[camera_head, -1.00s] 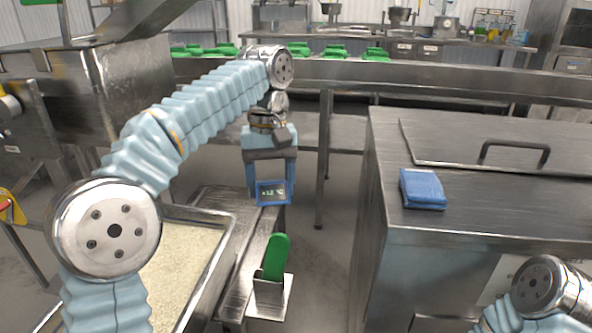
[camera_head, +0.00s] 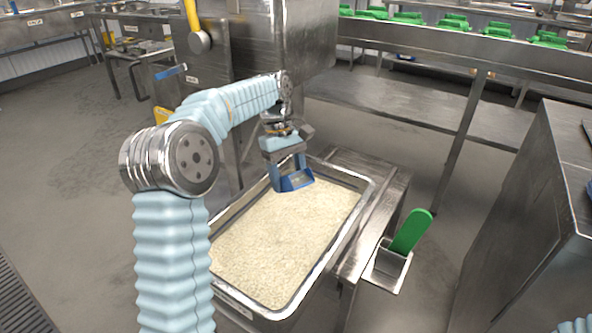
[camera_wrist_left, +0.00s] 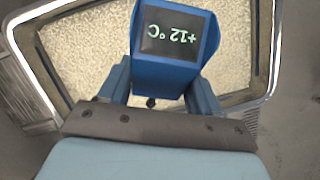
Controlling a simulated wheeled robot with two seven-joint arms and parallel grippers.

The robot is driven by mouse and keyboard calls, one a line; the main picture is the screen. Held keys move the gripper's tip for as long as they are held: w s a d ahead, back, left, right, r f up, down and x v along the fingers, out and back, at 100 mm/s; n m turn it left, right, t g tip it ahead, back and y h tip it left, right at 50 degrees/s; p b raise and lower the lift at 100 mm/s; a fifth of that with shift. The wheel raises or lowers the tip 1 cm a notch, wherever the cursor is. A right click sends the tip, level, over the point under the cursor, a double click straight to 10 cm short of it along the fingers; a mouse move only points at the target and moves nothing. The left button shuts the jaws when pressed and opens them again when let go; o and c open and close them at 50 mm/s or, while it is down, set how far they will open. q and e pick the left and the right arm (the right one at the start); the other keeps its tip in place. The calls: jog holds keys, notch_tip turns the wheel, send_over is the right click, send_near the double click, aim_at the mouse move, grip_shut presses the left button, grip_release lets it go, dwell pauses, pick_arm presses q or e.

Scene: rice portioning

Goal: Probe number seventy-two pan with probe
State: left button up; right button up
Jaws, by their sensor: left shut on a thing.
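A steel pan (camera_head: 362,196) filled with pale rice (camera_head: 280,245) sits in the middle of the head view; the label on its near rim is too small to read. My left gripper (camera_head: 290,174) is shut on a blue probe (camera_head: 298,181) above the pan's far end. In the left wrist view the probe (camera_wrist_left: 172,72) sits between the gripper's fingers (camera_wrist_left: 160,88), its display (camera_wrist_left: 176,31) reading +12 °C, with rice behind it. The probe's tip is hidden, so I cannot tell whether it touches the rice. My right gripper is out of view.
A green-handled tool (camera_head: 411,232) stands in a steel holder (camera_head: 389,268) right of the pan. A large steel machine (camera_head: 240,45) rises behind the pan. A steel cabinet (camera_head: 530,215) stands at the right. Green items (camera_head: 455,24) line a shelf at the back.

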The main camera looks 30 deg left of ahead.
pick_arm(q)
notch_tip(320, 180, down, 14)
jog(key=b, duration=0.1)
jog(key=shift+b, duration=0.35)
dwell(0.4)
dwell(4.7)
jog(key=shift+r+p, duration=0.85)
jog(key=shift+r, duration=6.4)
